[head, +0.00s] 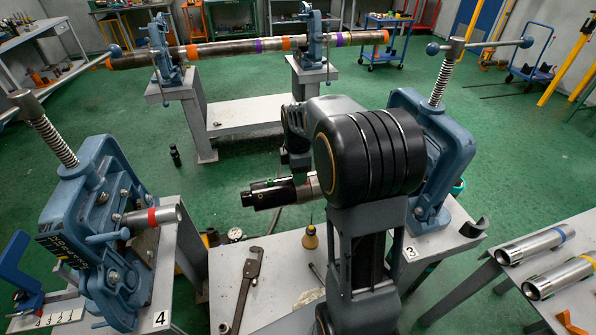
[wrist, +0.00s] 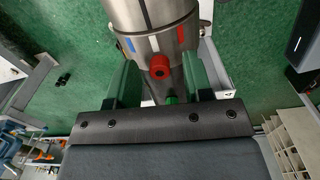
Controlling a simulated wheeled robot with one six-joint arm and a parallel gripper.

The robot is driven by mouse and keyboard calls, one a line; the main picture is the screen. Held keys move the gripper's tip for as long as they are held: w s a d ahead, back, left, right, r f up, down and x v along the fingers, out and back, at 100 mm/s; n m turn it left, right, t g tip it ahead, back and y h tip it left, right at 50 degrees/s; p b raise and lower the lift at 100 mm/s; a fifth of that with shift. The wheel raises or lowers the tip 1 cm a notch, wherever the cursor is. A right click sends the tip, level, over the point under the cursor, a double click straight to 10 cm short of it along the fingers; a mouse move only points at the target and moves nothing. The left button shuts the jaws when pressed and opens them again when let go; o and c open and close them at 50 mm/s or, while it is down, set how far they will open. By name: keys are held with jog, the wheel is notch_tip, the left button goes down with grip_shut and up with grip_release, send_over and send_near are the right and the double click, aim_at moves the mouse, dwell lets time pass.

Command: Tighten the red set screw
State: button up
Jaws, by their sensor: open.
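The red set screw (wrist: 160,68) is a short red knob with a dark centre, in the middle of the wrist view. It sits on the near side of a steel cylinder (wrist: 152,42) with a blue and a red mark. My gripper (wrist: 157,76) has two green fingers, one on each side of the screw and apart from each other. The screw is in the gap between them. Contact with the cylinder behind cannot be told. I cannot make out the screw in the head view, where my arm covers the middle.
Another blue vise (head: 428,150) stands at right, behind my arm. A wrench (head: 246,285) lies on the front table. Banded pipes (head: 535,246) lie at right.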

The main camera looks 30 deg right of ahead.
grip_shut()
jog(key=shift+m, duration=1.2)
grip_release()
notch_tip(320, 180, up, 14)
dwell(0.4)
dwell(0.4)
